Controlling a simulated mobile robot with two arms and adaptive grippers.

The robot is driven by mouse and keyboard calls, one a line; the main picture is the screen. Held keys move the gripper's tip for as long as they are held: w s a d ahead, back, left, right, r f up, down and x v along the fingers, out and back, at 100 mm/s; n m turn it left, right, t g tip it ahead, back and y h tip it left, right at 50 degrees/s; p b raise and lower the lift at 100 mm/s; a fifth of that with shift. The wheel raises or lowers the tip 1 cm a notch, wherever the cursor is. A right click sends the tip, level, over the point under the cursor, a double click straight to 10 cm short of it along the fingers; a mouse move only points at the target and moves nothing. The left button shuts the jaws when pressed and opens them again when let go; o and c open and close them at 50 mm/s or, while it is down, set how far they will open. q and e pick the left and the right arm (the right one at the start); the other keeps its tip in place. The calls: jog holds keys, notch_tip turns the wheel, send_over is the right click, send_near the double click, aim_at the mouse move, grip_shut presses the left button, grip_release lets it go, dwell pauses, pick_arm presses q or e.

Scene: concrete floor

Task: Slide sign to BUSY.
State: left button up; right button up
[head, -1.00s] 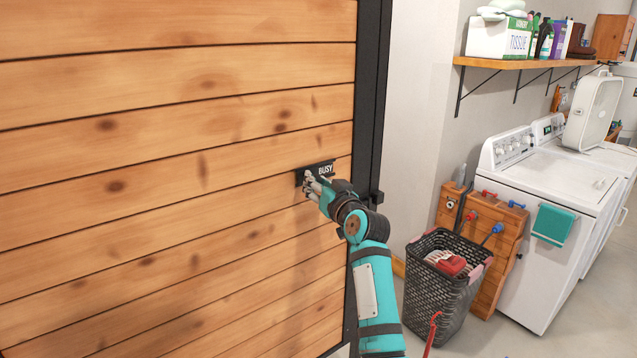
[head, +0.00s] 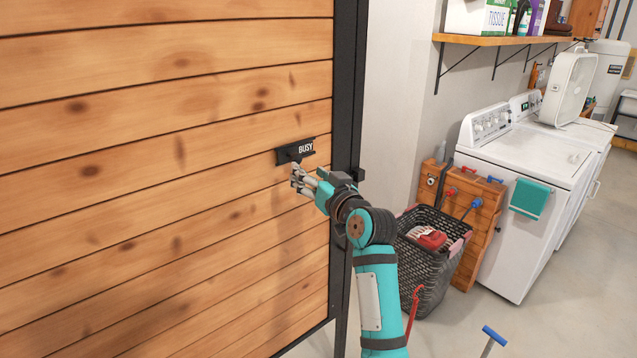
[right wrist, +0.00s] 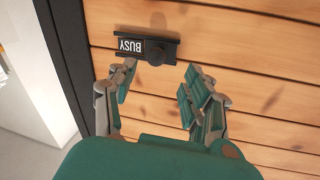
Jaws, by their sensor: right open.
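The black sliding sign (head: 296,151) is fixed to the wooden door near its right edge, and white letters reading BUSY show at its right end. In the right wrist view the sign (right wrist: 147,47) appears upside down, with BUSY at the left and a round dark knob (right wrist: 155,52) beside the word. My right gripper (head: 298,180) is just below the sign in the head view. In the right wrist view its fingers (right wrist: 155,85) are spread apart with nothing between them, clear of the knob. My left gripper is not in view.
The wooden door (head: 150,215) has a black metal frame (head: 345,90) on its right. A dark laundry basket (head: 425,265) stands right of my arm, by a wooden rack (head: 480,215). A white washer (head: 535,165) is beyond, under a shelf (head: 500,40).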

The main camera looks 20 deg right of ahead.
jog(key=shift+s+d, duration=0.15)
jog(key=shift+s, duration=0.95)
jog(key=shift+s+d, duration=0.1)
jog(key=shift+s, duration=0.95)
jog(key=shift+f, duration=0.1)
